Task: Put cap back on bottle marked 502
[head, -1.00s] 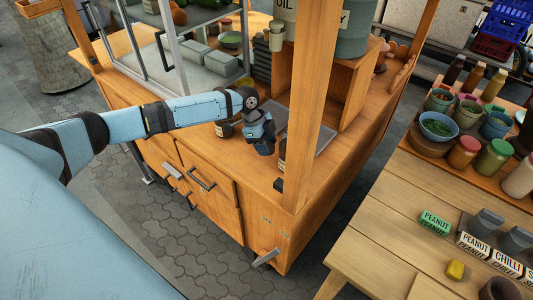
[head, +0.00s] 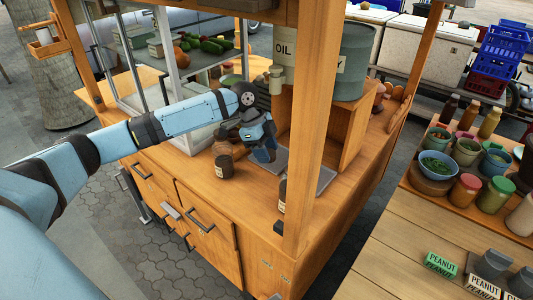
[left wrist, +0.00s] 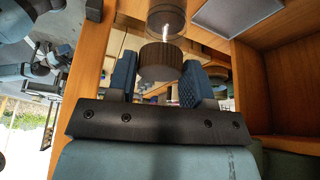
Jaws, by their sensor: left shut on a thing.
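My left gripper (head: 263,158) is above the wooden counter in the head view. In the left wrist view its two blue fingers (left wrist: 160,82) are shut on a dark ribbed cap (left wrist: 160,62). A round glass-like vessel (left wrist: 166,18) shows just beyond the cap; whether they touch is unclear. In the head view a brown jar (head: 224,167) with a dark top stands on the counter left of the gripper. A dark bottle (head: 282,194) with a pale label stands beside the post, partly hidden. I cannot read 502 on either. The right gripper is out of view.
A wooden post (head: 312,125) rises close to the right of the gripper. A grey tray (head: 325,178) lies on the counter behind it. A glass-sided case stands at left. An oil container (head: 284,48) and a large drum (head: 352,62) sit on a shelf behind.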

